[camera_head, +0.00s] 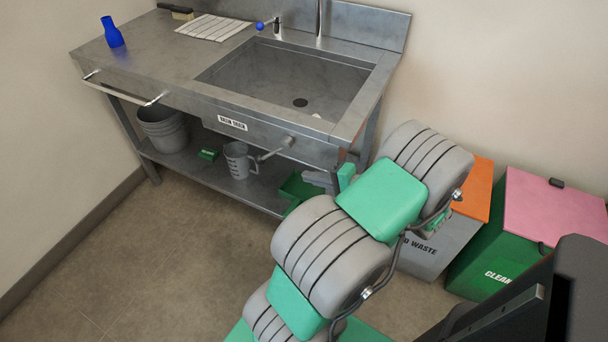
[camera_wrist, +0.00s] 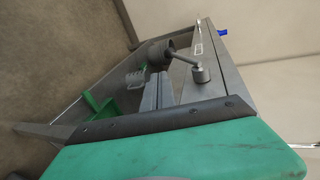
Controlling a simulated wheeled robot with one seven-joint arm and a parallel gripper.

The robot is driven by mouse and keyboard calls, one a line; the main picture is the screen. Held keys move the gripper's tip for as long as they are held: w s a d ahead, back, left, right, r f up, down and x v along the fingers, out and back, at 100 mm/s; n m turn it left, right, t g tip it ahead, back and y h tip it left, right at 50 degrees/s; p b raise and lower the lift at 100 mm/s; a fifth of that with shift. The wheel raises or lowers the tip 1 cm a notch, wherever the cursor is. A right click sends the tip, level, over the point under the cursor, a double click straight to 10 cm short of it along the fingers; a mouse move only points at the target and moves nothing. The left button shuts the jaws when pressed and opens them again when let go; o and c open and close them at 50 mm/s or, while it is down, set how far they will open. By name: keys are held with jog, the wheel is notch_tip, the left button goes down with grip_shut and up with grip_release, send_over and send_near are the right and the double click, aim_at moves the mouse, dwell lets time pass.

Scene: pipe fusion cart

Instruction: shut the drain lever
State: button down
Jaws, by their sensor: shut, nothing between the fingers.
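The drain lever (camera_head: 274,150) is a grey metal rod on a round boss on the front panel of the steel sink bench, below the sink basin (camera_head: 290,80). It slants down and left from the boss. It also shows in the wrist view (camera_wrist: 185,58), just beyond the fingers. My gripper (camera_head: 312,178) is shut and empty. In the head view it is right of and below the lever, partly hidden by my arm. In the wrist view the gripper (camera_wrist: 157,90) shows its two grey fingers together, apart from the lever.
The lower shelf holds a bucket (camera_head: 165,128), a grey jug (camera_head: 239,160) and a green tray (camera_head: 297,188). A towel bar (camera_head: 122,90) juts from the bench front. Waste bins (camera_head: 500,230) stand at right. The floor at left is clear.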

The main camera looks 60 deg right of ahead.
jog(key=w+a+r+n+g+y, duration=0.1)
jog(key=w+a+n+g+y, duration=0.1)
jog(key=w+a+n+g, duration=0.45)
jog(key=w+a+n+g+y, duration=0.2)
jog(key=w+a+n+g, duration=0.15)
jog(key=w+a, duration=0.6)
jog(key=s+a+r+n+g+h, duration=0.1)
jog(key=s+a+r+n+h, duration=0.1)
jog(key=a, duration=0.8)
jog(key=s+a+r+n+g+h, duration=0.1)
jog(key=s+a+r+n, duration=0.3)
jog(key=a, duration=0.6)
jog(key=s+n+h, duration=0.1)
jog(key=s+n, duration=0.1)
jog(key=shift+s+r+n+h, duration=0.3)
jog(key=shift+s+r+h, duration=0.05)
jog(key=shift+h, duration=0.05)
